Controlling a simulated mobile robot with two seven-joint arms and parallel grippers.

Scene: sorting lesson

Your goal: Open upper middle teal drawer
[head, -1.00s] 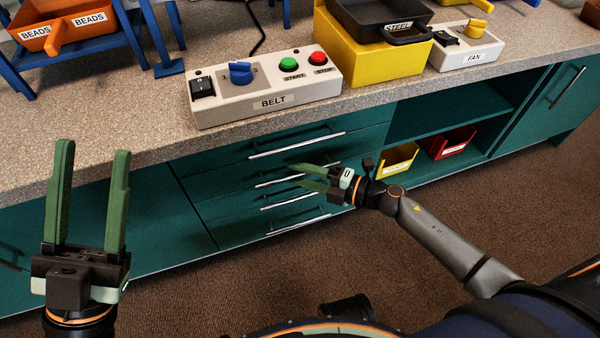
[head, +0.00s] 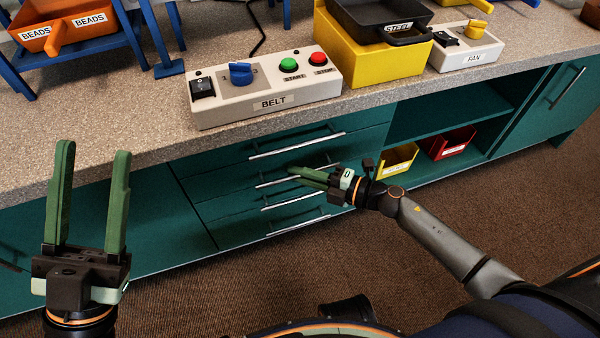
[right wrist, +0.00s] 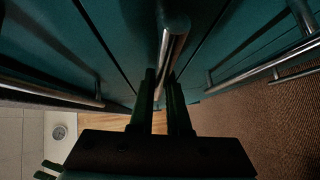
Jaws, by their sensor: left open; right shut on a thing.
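The teal drawers stand in a stack under the counter, each with a metal bar handle. The upper middle drawer (head: 225,184) is second from the top, and its front looks flush with the others. My right gripper (head: 292,174) is shut on that drawer's handle (head: 268,184), covering part of it. In the right wrist view the handle (right wrist: 173,48) runs between the two dark fingers of the right gripper (right wrist: 162,76). My left gripper (head: 93,152) is open and empty at the left, in front of the cabinet.
The top drawer handle (head: 297,145) and the third drawer handle (head: 292,201) lie close above and below. The counter (head: 130,120) overhangs the drawers and carries the BELT panel (head: 265,102). An open shelf with a yellow bin (head: 397,160) and a red bin (head: 446,143) is at right.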

